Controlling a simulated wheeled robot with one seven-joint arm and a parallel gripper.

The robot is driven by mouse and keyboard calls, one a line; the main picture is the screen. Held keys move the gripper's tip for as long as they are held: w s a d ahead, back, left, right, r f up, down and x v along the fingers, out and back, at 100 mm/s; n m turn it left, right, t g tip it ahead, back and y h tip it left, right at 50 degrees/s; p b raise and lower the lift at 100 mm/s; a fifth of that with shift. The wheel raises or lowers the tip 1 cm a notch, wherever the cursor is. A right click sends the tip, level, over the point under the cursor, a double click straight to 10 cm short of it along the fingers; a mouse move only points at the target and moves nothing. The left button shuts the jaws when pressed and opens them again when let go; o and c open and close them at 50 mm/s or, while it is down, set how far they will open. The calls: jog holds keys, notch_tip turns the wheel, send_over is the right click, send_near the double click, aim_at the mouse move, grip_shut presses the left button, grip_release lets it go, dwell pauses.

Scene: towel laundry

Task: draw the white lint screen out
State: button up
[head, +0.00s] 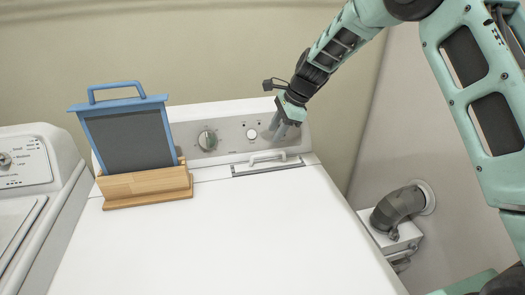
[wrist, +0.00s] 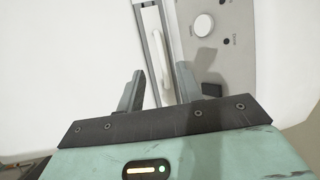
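The white lint screen (head: 267,157) is seated in a grey-edged slot on top of the dryer, just in front of the control panel. Only its top with a white bar handle shows; its mesh is hidden. In the wrist view the handle (wrist: 159,50) lies ahead, between the lines of the two fingers. My gripper (head: 283,128) is above and slightly right of the handle, in front of the panel. In the wrist view my gripper (wrist: 160,85) has its fingers apart, with nothing held between them.
A blue-framed screen (head: 125,133) stands in a wooden holder (head: 147,187) at the left of the dryer top (head: 230,240). The control panel (head: 228,130) with knob and button rises behind the slot. A second machine (head: 30,170) is at the left. The dryer top's front is clear.

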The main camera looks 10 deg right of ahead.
aim_at(260, 155)
jog(key=p+x, duration=0.2)
jog(key=x, duration=0.9)
jog(key=shift+a+f, duration=0.1)
jog(key=shift+f, duration=0.25)
jog(key=shift+c, duration=0.4)
grip_shut()
jog(key=c, duration=0.6)
grip_release()
jog(key=shift+r, duration=0.15)
grip_shut()
